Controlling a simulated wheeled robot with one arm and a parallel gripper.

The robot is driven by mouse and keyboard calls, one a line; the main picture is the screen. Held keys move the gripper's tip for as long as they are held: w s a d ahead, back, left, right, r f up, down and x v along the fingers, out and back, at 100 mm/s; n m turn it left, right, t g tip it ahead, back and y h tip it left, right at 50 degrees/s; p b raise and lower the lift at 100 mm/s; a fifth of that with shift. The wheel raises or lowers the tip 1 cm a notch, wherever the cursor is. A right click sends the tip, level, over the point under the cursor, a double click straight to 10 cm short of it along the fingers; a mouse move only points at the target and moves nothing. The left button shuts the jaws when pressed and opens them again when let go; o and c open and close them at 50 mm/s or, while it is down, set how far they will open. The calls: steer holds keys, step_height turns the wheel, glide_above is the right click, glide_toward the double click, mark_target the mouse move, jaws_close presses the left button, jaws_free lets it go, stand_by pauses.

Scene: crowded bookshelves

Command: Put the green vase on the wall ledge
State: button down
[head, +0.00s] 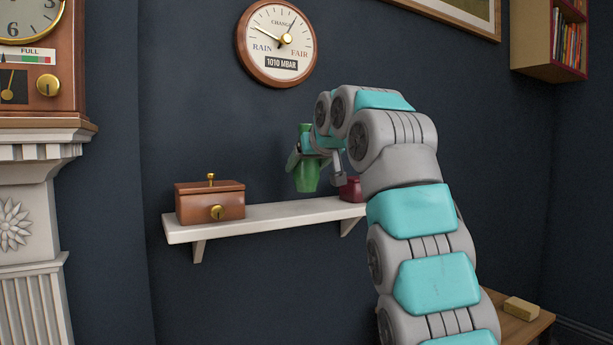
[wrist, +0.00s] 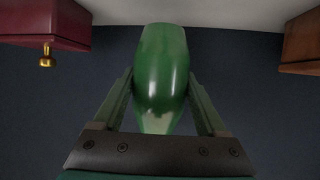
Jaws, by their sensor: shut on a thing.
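The green vase (head: 306,176) is held upright in my gripper (head: 308,160), at the wall ledge. In the wrist view the glossy vase (wrist: 160,75) sits between the two fingers of my gripper (wrist: 160,95), which touch its sides. The white wall ledge (head: 270,218) runs along the dark blue wall. The vase's lower end shows just above the ledge in the head view; I cannot tell whether it touches. The ledge also shows as a pale strip in the wrist view (wrist: 215,12).
A brown box with a gold knob (head: 210,202) stands on the ledge's left part. A dark red box (head: 352,190) stands at its right end, partly behind my arm. The ledge between them looks clear. A round barometer (head: 276,42) hangs above.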

mark_target(307, 180)
steer(key=shift+f+b, duration=1.5)
steer(key=shift+f, duration=0.25)
steer(key=shift+f, duration=0.2)
jaws_free()
steer(key=shift+r, duration=0.1)
steer(key=shift+r, duration=0.15)
steer(key=b+v, duration=0.1)
steer(key=v, duration=1.1)
steer(key=shift+b, duration=0.35)
